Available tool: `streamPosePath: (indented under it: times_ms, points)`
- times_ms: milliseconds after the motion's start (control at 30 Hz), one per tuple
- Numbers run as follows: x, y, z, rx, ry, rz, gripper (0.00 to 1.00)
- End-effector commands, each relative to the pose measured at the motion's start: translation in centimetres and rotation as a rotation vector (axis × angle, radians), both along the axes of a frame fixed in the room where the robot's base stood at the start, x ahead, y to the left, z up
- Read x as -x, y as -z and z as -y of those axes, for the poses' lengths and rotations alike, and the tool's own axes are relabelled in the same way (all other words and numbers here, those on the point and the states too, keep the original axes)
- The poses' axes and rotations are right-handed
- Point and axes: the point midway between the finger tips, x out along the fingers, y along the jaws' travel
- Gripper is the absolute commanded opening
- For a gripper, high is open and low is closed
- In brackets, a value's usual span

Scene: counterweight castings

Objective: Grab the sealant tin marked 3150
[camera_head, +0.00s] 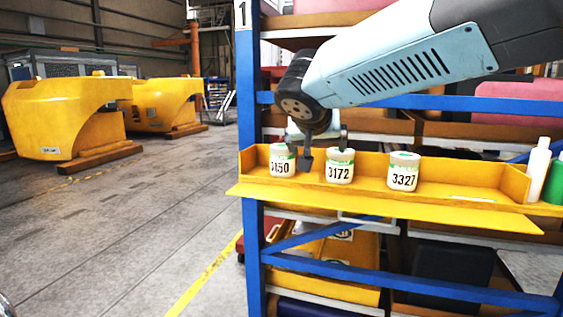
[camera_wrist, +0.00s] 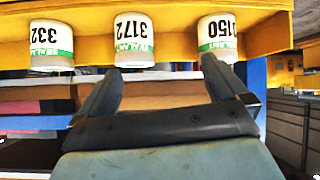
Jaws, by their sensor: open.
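The white sealant tin marked 3150 (camera_head: 282,161) stands upright at the left end of a yellow shelf tray (camera_head: 465,190). It also shows at the right in the upside-down wrist view (camera_wrist: 218,36). Tin 3172 (camera_head: 340,167) stands in the middle and tin 3327 (camera_head: 403,172) to its right. My gripper (camera_head: 323,150) is open and empty, near tins 3150 and 3172. In the wrist view its fingers (camera_wrist: 160,67) point toward tin 3172 (camera_wrist: 134,40). One fingertip overlaps the lower edge of tin 3150; I cannot tell whether they touch.
A white bottle (camera_head: 538,168) and a green bottle (camera_head: 555,180) stand at the tray's right. A blue rack post (camera_head: 250,130) rises close to the left of tin 3150. Yellow castings (camera_head: 65,115) stand on the floor at the left. The floor between is mostly clear.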

Motion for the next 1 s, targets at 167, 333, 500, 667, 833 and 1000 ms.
streamPosePath:
  times_ms: [167, 333, 500, 667, 833, 1000]
  points:
    - [-2.7, -1.9, -6.3, -0.047, -0.04, 0.12, 1.0]
    - [-3.7, -2.5, -8.6, -0.078, -0.054, 0.165, 1.0]
    - [-5.6, -1.5, -8.5, -0.08, -0.053, 0.169, 1.0]
    - [-8.0, -0.2, -8.1, -0.08, -0.053, 0.169, 1.0]
    - [-10.1, 1.0, -7.7, -0.081, -0.054, 0.169, 1.0]
    - [-10.9, 1.4, -7.5, -0.079, -0.053, 0.17, 1.0]
